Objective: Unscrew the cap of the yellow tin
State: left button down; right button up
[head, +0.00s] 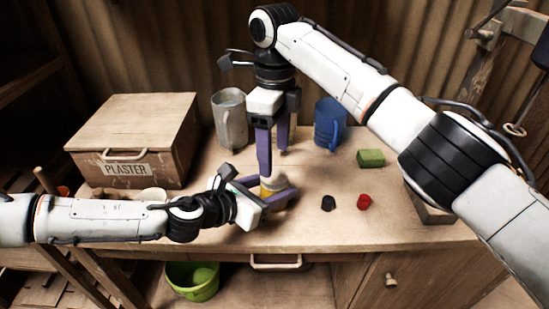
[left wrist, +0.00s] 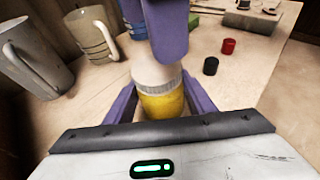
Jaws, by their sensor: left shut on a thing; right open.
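The yellow tin (left wrist: 163,106) stands on the bench, with a pale cap (left wrist: 155,74) on top that has a grey ridged band at its lower edge. In the head view the tin (head: 266,191) is mostly hidden by my grippers. My left gripper (head: 280,196) is low at the bench and shut on the tin's body, one purple finger on each side. My right gripper (head: 273,160) points down from above, open, with its purple fingers over the cap. In the left wrist view its finger (left wrist: 166,30) hides part of the cap's top.
A grey metal jug (head: 229,118) and a blue jug (head: 329,122) stand behind. A green block (head: 370,158), a black cap (head: 328,203) and a red cap (head: 364,202) lie to the right. A wooden PLASTER box (head: 135,125) stands at left. The front right bench top is clear.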

aim_at(274, 175)
notch_tip(274, 175, up, 2)
jog(key=shift+r, duration=0.25)
jog(key=shift+f, duration=3.85)
jog(key=c, duration=1.1)
jog(key=o, duration=1.1)
jog(key=shift+o, duration=0.2)
jog(key=shift+r, duration=2.3)
pick_arm(q)
jog(key=c, duration=0.7)
grip_release()
jog(key=shift+c, duration=0.2)
